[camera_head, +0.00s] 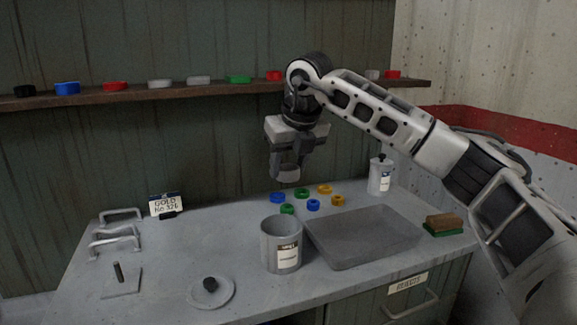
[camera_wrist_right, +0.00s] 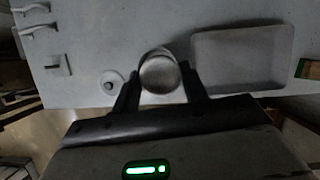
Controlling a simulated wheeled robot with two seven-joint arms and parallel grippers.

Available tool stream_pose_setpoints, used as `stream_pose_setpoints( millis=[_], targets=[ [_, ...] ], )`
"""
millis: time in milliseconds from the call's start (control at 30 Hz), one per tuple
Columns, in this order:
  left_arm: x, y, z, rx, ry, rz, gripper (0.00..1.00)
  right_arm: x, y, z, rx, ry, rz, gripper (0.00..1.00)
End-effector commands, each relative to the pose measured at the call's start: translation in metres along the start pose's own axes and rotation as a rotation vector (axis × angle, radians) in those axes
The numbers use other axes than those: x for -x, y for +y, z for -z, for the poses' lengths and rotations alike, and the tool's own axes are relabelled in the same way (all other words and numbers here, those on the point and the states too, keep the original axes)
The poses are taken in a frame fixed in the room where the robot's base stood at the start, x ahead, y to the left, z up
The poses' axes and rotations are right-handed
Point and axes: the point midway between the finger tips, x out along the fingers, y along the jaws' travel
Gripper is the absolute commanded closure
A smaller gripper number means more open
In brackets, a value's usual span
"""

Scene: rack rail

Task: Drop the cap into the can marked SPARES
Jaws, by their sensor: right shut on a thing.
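My right gripper (camera_head: 287,173) is high above the bench, pointing down. It is shut on a pale grey cap (camera_wrist_right: 160,76), which shows as a round disc between the fingers in the right wrist view; in the head view the fingers mostly hide it. An open grey can (camera_head: 268,250) stands on the bench below and nearer the front, with a label too small to read surely. Its rim (camera_wrist_right: 156,51) shows just behind the cap in the wrist view. The cap is above the can, apart from it. My left gripper is not in view.
A shallow grey tray (camera_head: 365,262) lies right of the can. Several coloured rings (camera_head: 313,204) lie behind it. A lidded can (camera_head: 380,180) stands at the back right. A round lid (camera_head: 222,292) and metal handles (camera_head: 115,238) lie left. A shelf (camera_head: 190,92) of caps runs behind.

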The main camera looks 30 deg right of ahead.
Motion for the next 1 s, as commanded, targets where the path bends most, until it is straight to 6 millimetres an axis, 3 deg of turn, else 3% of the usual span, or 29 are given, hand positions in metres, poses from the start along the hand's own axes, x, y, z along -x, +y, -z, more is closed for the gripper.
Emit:
stream_pose_setpoints(
  millis=[500,867,900,1000],
  targets=[
    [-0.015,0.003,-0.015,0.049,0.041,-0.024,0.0,-0.05,0.0,0.021,-0.001,0.003,0.0,0.78],
    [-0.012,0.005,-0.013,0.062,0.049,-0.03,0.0,-0.054,0.0,0.023,-0.001,0.002,-0.001,0.78],
    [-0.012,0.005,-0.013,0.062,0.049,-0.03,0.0,-0.054,0.0,0.023,-0.001,0.002,-0.001,0.54],
    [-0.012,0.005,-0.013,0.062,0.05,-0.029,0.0,-0.054,0.0,0.023,-0.001,0.002,0.0,0.31]
  ],
)
